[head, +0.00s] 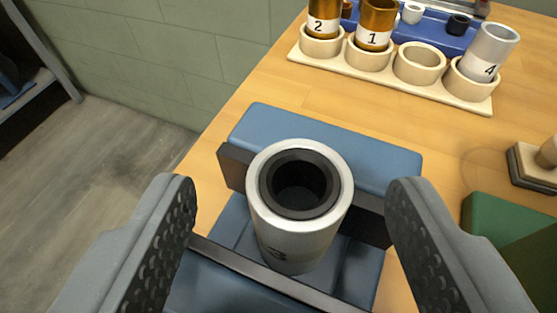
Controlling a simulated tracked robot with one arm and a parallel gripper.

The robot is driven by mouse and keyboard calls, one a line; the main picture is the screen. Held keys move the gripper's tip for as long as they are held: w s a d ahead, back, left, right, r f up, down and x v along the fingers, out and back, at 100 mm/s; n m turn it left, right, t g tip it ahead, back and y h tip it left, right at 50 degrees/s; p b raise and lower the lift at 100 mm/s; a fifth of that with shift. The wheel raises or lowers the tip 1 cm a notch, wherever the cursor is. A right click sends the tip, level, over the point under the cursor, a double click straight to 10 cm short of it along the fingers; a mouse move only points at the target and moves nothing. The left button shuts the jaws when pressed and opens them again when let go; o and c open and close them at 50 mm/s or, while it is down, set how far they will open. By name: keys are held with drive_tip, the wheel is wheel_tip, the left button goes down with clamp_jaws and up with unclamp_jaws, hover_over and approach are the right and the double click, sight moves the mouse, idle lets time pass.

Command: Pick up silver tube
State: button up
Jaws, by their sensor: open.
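A silver tube (296,232) with a black inner ring and a dark open top stands upright in a blue fixture (255,125) with dark jaw-like plates. A partly visible "3" is on its side. My gripper (292,205) is open, with one textured finger on each side of the tube and clear gaps between. A second silver tube (493,45), marked 4, stands tilted in the right cup of a cream rack at the upper right.
The cream rack (440,91) also holds bronze tubes marked 2 (323,18) and 1 (376,20), with one cup (419,62) empty. A blue tray (430,28) lies behind. A green block (505,225) and a wooden-handled stamp-like object (535,165) are at right. The table's edge is at left.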

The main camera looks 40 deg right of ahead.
drive_tip(key=shift+x, duration=1.05)
drive_tip(key=c, duration=1.1)
